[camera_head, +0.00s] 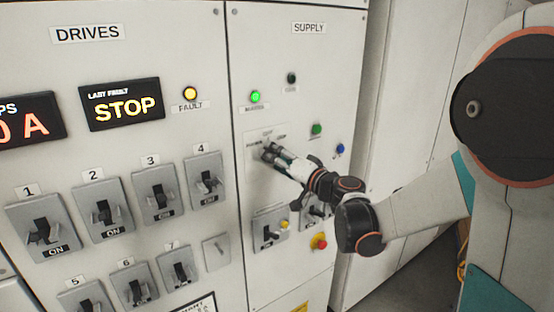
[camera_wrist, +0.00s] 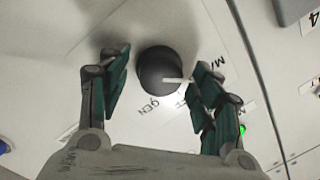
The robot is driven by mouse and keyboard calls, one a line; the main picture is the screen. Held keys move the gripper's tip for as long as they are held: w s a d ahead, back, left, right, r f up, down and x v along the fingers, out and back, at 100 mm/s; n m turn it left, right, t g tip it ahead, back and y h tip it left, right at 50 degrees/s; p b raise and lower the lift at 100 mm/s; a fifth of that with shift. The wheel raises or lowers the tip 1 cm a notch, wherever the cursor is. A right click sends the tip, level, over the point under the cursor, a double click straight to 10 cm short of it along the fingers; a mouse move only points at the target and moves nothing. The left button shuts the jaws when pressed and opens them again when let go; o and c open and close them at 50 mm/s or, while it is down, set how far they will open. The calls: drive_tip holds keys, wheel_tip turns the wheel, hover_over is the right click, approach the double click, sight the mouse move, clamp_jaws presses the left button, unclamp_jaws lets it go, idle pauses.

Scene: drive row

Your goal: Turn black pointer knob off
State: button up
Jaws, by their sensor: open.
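The black pointer knob (camera_wrist: 158,70) shows in the wrist view as a round dark cap with a white pointer line. The line points to the right, toward the right finger, near the partly hidden "MA…" and "…FF" labels; which mark it meets I cannot tell. A "GEN" label reads below the knob. My gripper (camera_wrist: 160,75) is open, with one finger on each side of the knob. A gap shows at the left finger; the right fingertip is close to the pointer's end, contact unclear. In the head view my gripper (camera_head: 272,154) covers the knob on the SUPPLY panel.
A green lamp (camera_head: 255,97) is lit above the knob. A green button (camera_head: 316,129) and blue button (camera_head: 340,148) sit to the right. A switch (camera_head: 268,234) and a red button (camera_head: 319,241) are below. Numbered drive switches (camera_head: 160,193) fill the left panel.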

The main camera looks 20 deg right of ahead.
drive_tip(key=shift+c, duration=0.3)
drive_tip(key=c, duration=1)
drive_tip(key=shift+m, duration=0.3)
drive_tip(key=m+t+b, duration=0.1)
drive_tip(key=m+b, duration=0.2)
drive_tip(key=m, duration=0.6)
drive_tip(key=shift+f, duration=0.1)
drive_tip(key=shift+m, duration=0.4)
drive_tip(key=o, duration=1.1)
drive_tip(key=shift+c, duration=0.2)
